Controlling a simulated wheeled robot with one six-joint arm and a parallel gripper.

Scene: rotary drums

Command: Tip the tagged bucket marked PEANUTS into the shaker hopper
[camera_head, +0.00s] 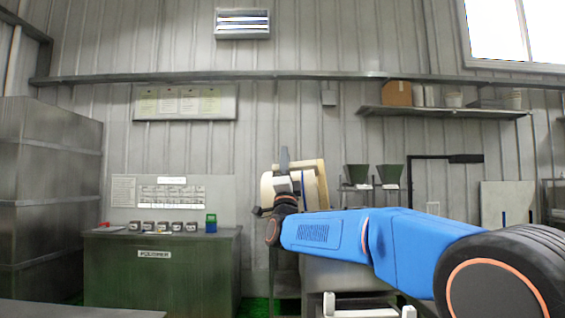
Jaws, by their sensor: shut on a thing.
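My gripper (284,172) is at the centre of the view, at the end of my blue arm. It is shut on a cream bucket (309,188), which is held up in the air and looks tilted. The gripper and wrist cover part of the bucket. No tag or PEANUTS lettering can be read on it, and its contents cannot be seen. A grey metal machine body (335,274) stands below and behind my arm. I cannot tell whether it is the shaker, and no hopper mouth shows clearly there.
A green cabinet (160,272) with several small items on top is at left. Grey stacked bins (48,190) fill the far left. A wall shelf (445,112) holds boxes and tubs.

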